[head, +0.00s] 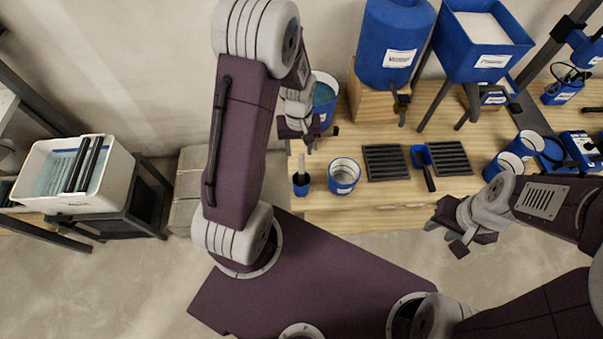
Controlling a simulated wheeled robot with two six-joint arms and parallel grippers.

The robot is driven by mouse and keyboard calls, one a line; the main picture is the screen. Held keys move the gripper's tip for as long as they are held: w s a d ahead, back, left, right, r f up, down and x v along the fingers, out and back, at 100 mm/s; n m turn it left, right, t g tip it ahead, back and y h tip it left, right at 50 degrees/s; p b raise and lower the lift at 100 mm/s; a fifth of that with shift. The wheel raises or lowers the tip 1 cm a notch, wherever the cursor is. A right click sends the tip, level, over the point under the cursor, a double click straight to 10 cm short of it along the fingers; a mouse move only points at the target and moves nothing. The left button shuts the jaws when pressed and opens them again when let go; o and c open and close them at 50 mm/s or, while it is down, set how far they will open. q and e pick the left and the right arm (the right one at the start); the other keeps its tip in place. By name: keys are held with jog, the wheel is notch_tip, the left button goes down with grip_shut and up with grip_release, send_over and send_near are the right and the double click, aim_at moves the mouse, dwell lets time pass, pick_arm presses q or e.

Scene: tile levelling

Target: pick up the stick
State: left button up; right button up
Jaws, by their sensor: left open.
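A thin pale stick (301,163) stands upright in a small blue cup (301,184) near the front left of the wooden bench; its lower end is hidden in the cup. My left gripper (298,138) is open and appears just above the stick's top in the head view. I cannot tell whether it touches the stick. My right gripper (445,239) is open and empty in front of the bench's front edge, well to the right of the stick.
A blue-and-white bucket (344,176) stands right of the cup; another blue bucket (324,97) is behind my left gripper. Black ribbed trays (386,163) lie on the wooden bench (408,203). A blue tank (394,42) and hopper (486,45) stand behind. A white tub (115,178) is far left.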

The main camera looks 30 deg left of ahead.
aim_at(300, 155)
pick_arm(q)
jog(key=f, duration=0.3)
jog(key=shift+d+f, duration=0.2)
jog(key=shift+f, duration=0.05)
jog(key=shift+a+f, duration=0.15)
jog(key=shift+f, duration=0.15)
jog(key=f, duration=0.5)
jog(key=shift+s+d, duration=0.1)
jog(key=shift+d, duration=0.3)
grip_shut()
